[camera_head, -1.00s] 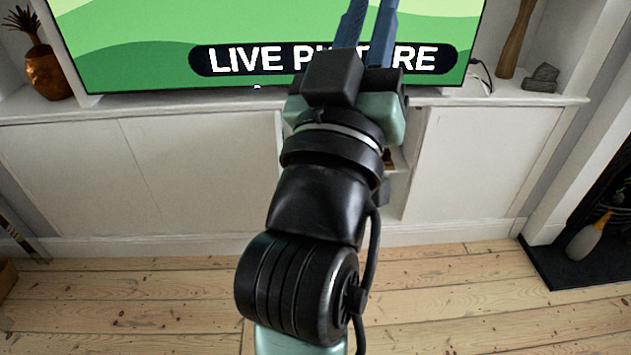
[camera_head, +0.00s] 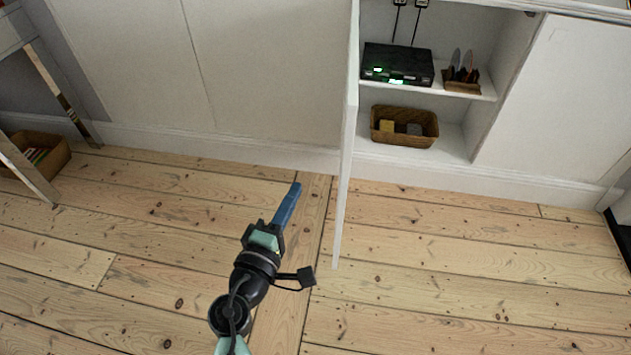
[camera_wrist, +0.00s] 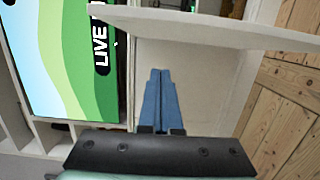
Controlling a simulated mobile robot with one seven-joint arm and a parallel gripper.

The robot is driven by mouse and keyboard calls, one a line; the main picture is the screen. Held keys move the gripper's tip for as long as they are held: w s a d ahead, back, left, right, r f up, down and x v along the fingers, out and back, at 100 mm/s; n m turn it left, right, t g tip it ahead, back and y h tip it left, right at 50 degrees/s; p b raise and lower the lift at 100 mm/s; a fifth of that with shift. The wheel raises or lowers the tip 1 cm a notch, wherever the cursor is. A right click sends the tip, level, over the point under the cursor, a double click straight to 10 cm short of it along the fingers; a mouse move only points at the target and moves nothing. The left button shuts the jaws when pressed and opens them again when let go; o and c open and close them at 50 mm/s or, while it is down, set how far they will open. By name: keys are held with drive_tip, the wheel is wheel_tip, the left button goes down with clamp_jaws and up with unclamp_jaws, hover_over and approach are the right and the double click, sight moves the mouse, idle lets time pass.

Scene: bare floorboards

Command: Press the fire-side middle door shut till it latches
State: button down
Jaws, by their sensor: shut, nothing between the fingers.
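The middle door (camera_head: 346,150) of the white low cupboard stands wide open in the head view, jutting out over the floor and seen nearly edge-on. Its hinged side is at the left of the open compartment (camera_head: 480,140). My gripper (camera_head: 295,187) is shut and empty, low over the floorboards to the left of the door, apart from it. In the wrist view my shut blue fingers (camera_wrist: 160,75) point at a pale cupboard front (camera_wrist: 190,75). A white panel (camera_wrist: 215,28), apparently the open door, crosses the top of that view.
Inside the compartment are a black box (camera_head: 398,65) with green lights, a small rack (camera_head: 462,80) and a wicker basket (camera_head: 404,127). A table leg (camera_head: 62,95) and another basket (camera_head: 40,155) stand at left. Floorboards (camera_head: 450,270) right of the door are clear.

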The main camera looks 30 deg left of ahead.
drive_tip(key=w+d, duration=0.3)
drive_tip(key=w, duration=0.7)
drive_tip(key=shift+w+r+b, duration=0.15)
drive_tip(key=shift+w+b, duration=0.15)
drive_tip(key=shift+w, duration=0.1)
